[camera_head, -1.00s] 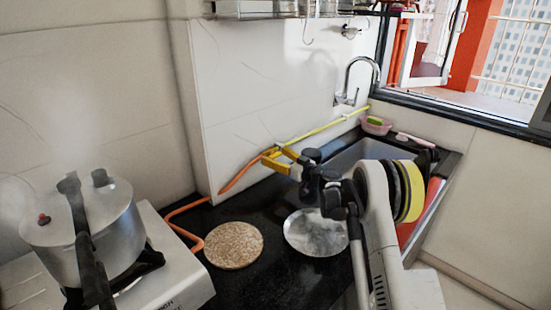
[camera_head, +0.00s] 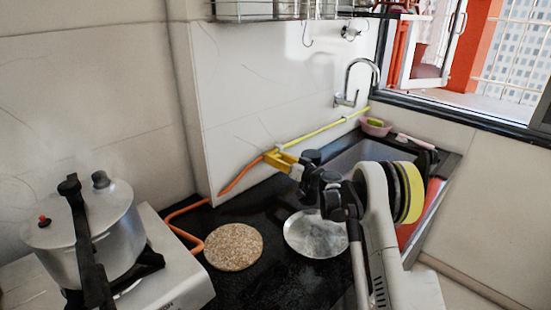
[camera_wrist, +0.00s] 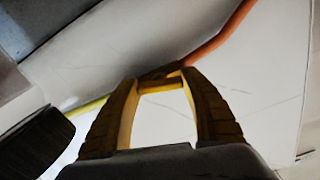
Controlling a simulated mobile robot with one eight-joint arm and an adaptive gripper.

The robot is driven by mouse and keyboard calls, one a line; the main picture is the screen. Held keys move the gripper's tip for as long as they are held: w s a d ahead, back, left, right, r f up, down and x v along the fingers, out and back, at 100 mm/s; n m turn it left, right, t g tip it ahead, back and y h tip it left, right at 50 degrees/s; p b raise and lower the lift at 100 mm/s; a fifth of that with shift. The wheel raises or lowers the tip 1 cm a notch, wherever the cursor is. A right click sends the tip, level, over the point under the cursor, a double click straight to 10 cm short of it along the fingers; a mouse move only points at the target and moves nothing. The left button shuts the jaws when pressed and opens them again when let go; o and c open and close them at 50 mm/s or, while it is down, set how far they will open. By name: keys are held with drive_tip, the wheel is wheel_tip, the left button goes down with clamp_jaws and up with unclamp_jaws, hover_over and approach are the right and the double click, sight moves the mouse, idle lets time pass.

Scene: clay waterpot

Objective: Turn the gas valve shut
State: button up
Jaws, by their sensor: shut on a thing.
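A yellow gas pipe (camera_head: 322,132) runs along the white wall and meets an orange hose (camera_head: 238,178). My gripper (camera_head: 270,156), with yellow fingers, is at this joint, where the gas valve sits. The orange hose (camera_wrist: 222,38) leads off to the upper right there, and the yellow pipe (camera_wrist: 88,106) to the lower left. The valve handle's angle cannot be made out.
A pressure cooker (camera_head: 115,230) stands on the stove (camera_head: 180,285) at left. A round cork mat (camera_head: 233,247) and a metal plate (camera_head: 316,236) lie on the black counter below my arm. The sink (camera_head: 345,156) and faucet (camera_head: 352,85) are at the right.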

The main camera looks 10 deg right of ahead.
drive_tip(key=m, duration=1.1)
drive_tip(key=shift+m+p, duration=0.3)
drive_tip(key=shift+m, duration=1.6)
drive_tip(key=o, duration=1.2)
drive_tip(key=v, duration=1.2)
drive_tip(key=shift+a, duration=0.1)
